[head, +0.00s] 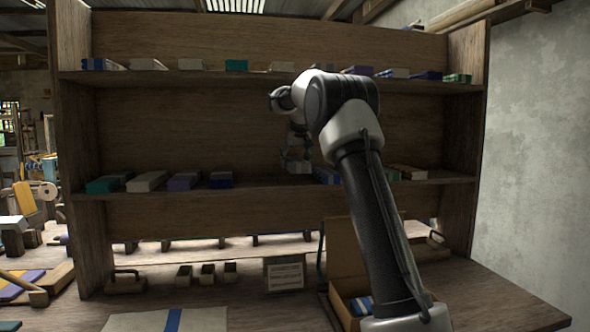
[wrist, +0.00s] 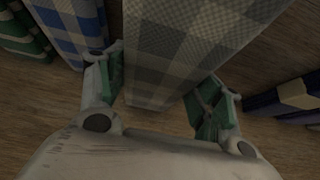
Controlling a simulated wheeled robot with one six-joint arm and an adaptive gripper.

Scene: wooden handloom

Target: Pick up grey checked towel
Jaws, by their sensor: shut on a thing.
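The grey checked towel (wrist: 180,55) is a long folded bundle with grey and cream checks, lying between my fingers in the wrist view. My gripper (wrist: 160,95) is shut on its near end, one green-padded finger on each side. In the head view my gripper (head: 296,155) is at the middle shelf, and a pale end of the towel (head: 299,168) shows just below it. I cannot tell whether the towel touches the shelf.
A blue checked towel (wrist: 75,25) and a green one (wrist: 22,35) lie to the left in the wrist view; a dark blue and cream towel (wrist: 290,97) lies to the right. The middle shelf (head: 255,188) has an upper shelf (head: 215,77) above it.

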